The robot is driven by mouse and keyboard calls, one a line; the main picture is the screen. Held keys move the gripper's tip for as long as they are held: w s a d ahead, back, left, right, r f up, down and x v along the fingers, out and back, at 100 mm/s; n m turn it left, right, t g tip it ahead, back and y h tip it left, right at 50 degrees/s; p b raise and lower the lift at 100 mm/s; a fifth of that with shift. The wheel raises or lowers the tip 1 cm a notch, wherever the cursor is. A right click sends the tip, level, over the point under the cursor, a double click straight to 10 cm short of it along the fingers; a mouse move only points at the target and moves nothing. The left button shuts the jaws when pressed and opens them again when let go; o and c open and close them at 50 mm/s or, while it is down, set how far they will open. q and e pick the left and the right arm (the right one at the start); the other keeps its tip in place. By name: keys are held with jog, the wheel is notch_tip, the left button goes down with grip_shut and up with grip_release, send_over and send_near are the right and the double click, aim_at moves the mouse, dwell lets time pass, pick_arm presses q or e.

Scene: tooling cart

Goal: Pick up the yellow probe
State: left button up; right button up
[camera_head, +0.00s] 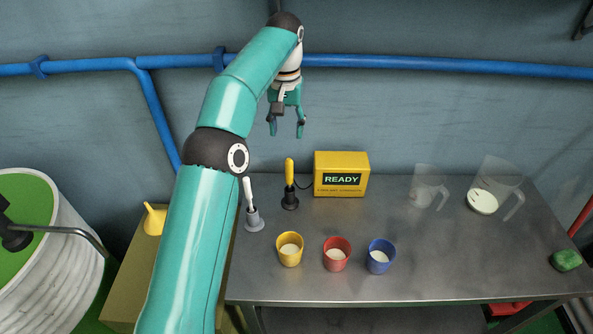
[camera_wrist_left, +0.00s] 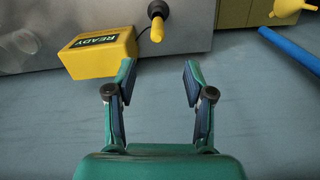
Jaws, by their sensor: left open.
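The yellow probe (camera_head: 289,172) stands upright in a small dark holder (camera_head: 290,200) on the metal table, left of the yellow box with the READY display. In the left wrist view the probe (camera_wrist_left: 157,28) shows beyond the fingertips, roughly between the two fingers in line. My left gripper (camera_head: 286,130) is open and empty, pointing down above and behind the probe, clear of it. Its open fingers also show in the left wrist view (camera_wrist_left: 158,75). My right gripper is not in either view.
The READY box (camera_head: 341,174) stands right of the probe, joined by a dark cable. A white probe (camera_head: 249,195) in a grey holder stands to its left. Yellow (camera_head: 290,256), red (camera_head: 337,262) and blue (camera_head: 380,263) cups stand in front. Clear jugs (camera_head: 495,185) stand at right.

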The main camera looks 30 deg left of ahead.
aim_at(288, 159)
pick_arm(q)
notch_tip(288, 159, down, 10)
jog(key=b, duration=0.3)
jog(key=shift+d, duration=0.1)
jog(key=shift+w+d+f, duration=0.1)
jog(key=shift+f, duration=2.8)
grip_shut()
